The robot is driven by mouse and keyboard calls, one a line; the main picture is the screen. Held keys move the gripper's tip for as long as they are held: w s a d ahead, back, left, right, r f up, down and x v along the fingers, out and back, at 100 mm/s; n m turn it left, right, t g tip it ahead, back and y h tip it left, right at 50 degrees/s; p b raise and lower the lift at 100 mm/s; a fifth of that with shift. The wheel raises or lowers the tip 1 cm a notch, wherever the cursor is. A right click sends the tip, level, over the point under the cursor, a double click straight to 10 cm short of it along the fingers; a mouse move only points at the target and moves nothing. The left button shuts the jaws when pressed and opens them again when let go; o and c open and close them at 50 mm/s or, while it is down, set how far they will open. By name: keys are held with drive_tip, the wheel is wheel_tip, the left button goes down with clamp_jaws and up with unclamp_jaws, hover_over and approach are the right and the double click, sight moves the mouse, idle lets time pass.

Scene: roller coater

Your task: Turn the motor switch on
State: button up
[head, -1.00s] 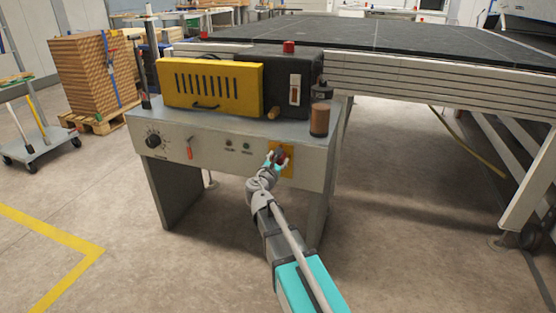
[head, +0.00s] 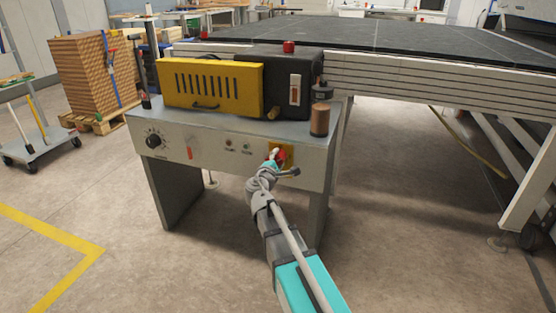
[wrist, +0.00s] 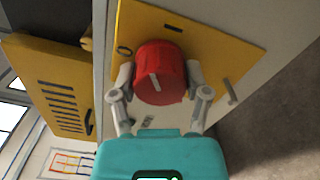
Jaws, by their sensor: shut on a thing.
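The motor switch is a round red knob (wrist: 160,75) with a pale pointer line, mounted on a yellow plate (wrist: 215,52). In the wrist view my gripper (wrist: 160,88) has one finger on each side of the knob and is shut on it. The pointer line slants slightly up and left. A ring mark shows on the plate left of the knob and a dark bar mark above it. In the head view the red knob (head: 281,154) shows partly behind my gripper (head: 276,160), at the right of the grey front panel.
The panel also carries a black dial (head: 154,141) and small indicator lights (head: 231,145). Above stand a yellow vented cover (head: 210,84) and a brown cylinder (head: 320,121). A long dark-topped table (head: 390,35) extends right. The floor in front is clear.

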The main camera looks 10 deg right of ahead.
drive_tip(key=m, duration=0.7)
idle(0.6)
drive_tip(key=o, duration=1.1)
drive_tip(key=shift+s, duration=0.1)
drive_tip(key=v, duration=1.1)
drive_tip(key=shift+s+a, duration=0.25)
drive_tip(key=shift+s, duration=0.1)
